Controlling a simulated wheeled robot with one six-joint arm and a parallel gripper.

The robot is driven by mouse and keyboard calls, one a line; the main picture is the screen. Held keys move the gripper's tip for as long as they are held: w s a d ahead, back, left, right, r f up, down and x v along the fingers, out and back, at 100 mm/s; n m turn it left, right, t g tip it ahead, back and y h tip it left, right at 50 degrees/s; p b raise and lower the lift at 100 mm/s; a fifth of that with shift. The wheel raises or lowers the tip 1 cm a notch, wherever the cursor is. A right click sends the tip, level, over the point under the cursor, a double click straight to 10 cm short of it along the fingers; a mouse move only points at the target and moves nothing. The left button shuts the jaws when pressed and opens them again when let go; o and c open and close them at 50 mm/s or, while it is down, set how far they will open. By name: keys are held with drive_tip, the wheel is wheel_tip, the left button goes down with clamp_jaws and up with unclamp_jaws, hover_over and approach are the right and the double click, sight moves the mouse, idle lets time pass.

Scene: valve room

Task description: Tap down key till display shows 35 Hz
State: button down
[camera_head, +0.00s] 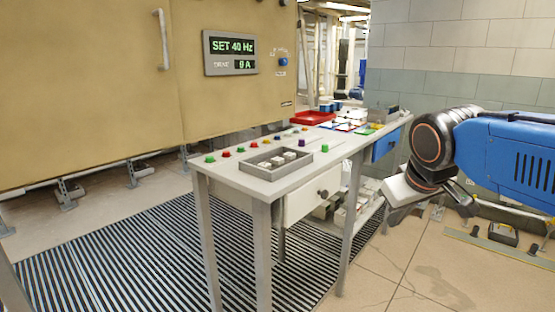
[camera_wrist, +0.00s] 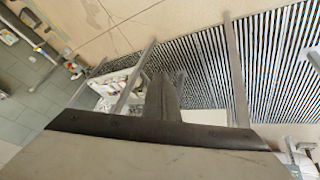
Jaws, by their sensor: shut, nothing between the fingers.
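The display (camera_head: 230,52) on the tan cabinet reads "SET 40 Hz" in green, with a lower line that looks like "DRIVE 9 A" or "0 A". A grey shallow box (camera_head: 247,168) on the grey table holds three whitish keys (camera_head: 277,161) in a row. Their markings are too small to read, so I cannot tell which is the down key. My gripper (camera_head: 390,205) is off the table's right side, well apart from the box. In the wrist view its shut fingers (camera_wrist: 161,95) point toward the floor and table legs, with nothing held.
Several coloured buttons (camera_head: 226,154) line the table (camera_head: 240,181) top's far edge. A red tray (camera_head: 312,117) and papers lie at its far end. A drawer (camera_head: 312,200) with a dark knob faces my side. Open tiled floor (camera_head: 420,270) lies right of the table.

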drive_tip(key=w+a+r+n+t, duration=0.2)
drive_tip(key=w+a+r+n, duration=0.1)
drive_tip(key=w+a+r, duration=0.9)
wheel_tip(320, 180, up, 6)
drive_tip(key=n+t+y, duration=0.1)
drive_tip(key=n, duration=0.2)
hover_over(278, 160)
drive_tip(key=shift+f, duration=0.1)
drive_tip(key=shift+f, duration=0.1)
drive_tip(key=shift+f, duration=4.3)
drive_tip(key=shift+f, duration=0.1)
drive_tip(key=shift+f, duration=0.35)
drive_tip(key=shift+f, duration=0.45)
drive_tip(key=shift+r, duration=0.9)
